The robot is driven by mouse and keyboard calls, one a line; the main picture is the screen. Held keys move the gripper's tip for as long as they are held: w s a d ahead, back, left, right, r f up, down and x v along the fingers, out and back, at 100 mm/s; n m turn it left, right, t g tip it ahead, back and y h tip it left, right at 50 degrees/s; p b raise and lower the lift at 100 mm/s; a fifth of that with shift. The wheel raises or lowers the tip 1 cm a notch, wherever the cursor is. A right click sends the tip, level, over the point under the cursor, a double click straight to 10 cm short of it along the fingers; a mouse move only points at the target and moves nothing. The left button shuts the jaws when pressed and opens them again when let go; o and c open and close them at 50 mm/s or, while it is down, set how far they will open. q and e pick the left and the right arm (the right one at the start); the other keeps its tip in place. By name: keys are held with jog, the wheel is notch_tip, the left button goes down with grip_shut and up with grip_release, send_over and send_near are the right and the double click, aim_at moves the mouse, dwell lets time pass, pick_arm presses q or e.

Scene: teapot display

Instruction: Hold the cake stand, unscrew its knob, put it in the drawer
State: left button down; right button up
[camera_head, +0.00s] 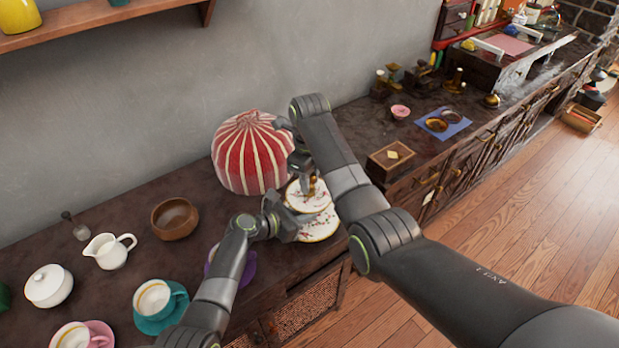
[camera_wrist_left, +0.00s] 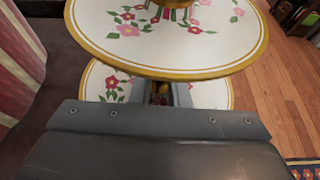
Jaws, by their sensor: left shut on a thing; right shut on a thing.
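The two-tier cake stand has white floral plates with gold rims; its lower plate (camera_head: 320,229) and upper plate (camera_head: 296,197) stand near the counter's front edge. My left gripper (camera_head: 294,219) is between the plates. In the left wrist view it (camera_wrist_left: 160,90) is shut on the stand's centre post, below the upper plate (camera_wrist_left: 165,50) and above the lower plate (camera_wrist_left: 213,96). My right gripper (camera_head: 309,182) is above the upper plate, shut on the gold knob (camera_head: 312,190) at the stand's top. Its fingers hide part of the knob.
A red-and-white striped cover (camera_head: 245,155) stands close behind the stand. A small wooden box (camera_head: 390,158) with a pale diamond lies to the right. A wooden bowl (camera_head: 174,218), white creamer (camera_head: 109,250) and cups are at left. Drawers (camera_head: 425,182) line the cabinet front.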

jog(key=n, duration=0.4)
grip_shut()
jog(key=n, duration=0.3)
jog(key=shift+n, duration=0.3)
jog(key=n, duration=1.2)
jog(key=shift+n, duration=0.3)
jog(key=n, duration=0.6)
jog(key=shift+r, duration=0.1)
jog(key=n, duration=2)
jog(key=shift+n, duration=0.3)
jog(key=n, duration=0.7)
jog(key=shift+r, duration=0.25)
jog(key=shift+r, duration=0.9)
